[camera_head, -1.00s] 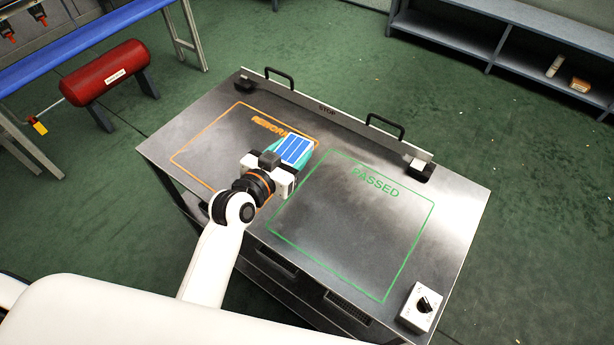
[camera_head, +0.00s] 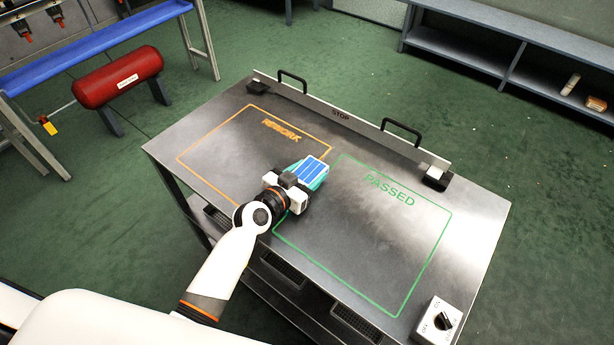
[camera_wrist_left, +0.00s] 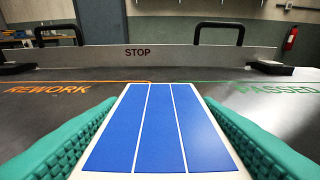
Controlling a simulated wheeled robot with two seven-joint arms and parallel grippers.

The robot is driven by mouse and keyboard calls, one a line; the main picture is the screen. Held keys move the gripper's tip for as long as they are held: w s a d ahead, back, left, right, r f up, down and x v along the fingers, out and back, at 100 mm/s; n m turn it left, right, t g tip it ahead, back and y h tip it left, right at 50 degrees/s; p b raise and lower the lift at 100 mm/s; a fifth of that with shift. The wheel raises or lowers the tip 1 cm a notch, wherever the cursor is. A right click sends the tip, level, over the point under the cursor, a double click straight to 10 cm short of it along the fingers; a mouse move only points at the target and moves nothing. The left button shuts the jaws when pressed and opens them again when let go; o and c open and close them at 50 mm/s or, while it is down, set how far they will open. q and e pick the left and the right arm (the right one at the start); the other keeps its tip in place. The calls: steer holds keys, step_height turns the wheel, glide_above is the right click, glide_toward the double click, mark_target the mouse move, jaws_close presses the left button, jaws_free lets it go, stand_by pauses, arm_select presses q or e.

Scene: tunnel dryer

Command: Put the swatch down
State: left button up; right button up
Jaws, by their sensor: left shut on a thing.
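The swatch (camera_head: 312,171) is a flat blue piece with white stripes and a white border. My left gripper (camera_head: 303,178) has teal padded fingers and is shut on it, over the steel table between the REWORK outline (camera_head: 209,131) and the PASSED outline (camera_head: 432,242). In the left wrist view the swatch (camera_wrist_left: 158,130) lies flat between the two teal fingers, pointing towards the STOP rail (camera_wrist_left: 140,53). I cannot tell how high it is above the table. My right gripper is not in view.
The steel table (camera_head: 240,110) has a raised STOP rail (camera_head: 350,119) with two black handles along its far edge. A control box with a black knob (camera_head: 443,321) sits at the near right corner. Both outlined areas look empty.

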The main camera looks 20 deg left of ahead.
arm_select(q)
steer(key=shift+f, duration=0.25)
steer(key=o, duration=1.1)
steer(key=shift+c, duration=0.2)
steer(key=shift+r, duration=0.1)
steer(key=v, duration=1.2)
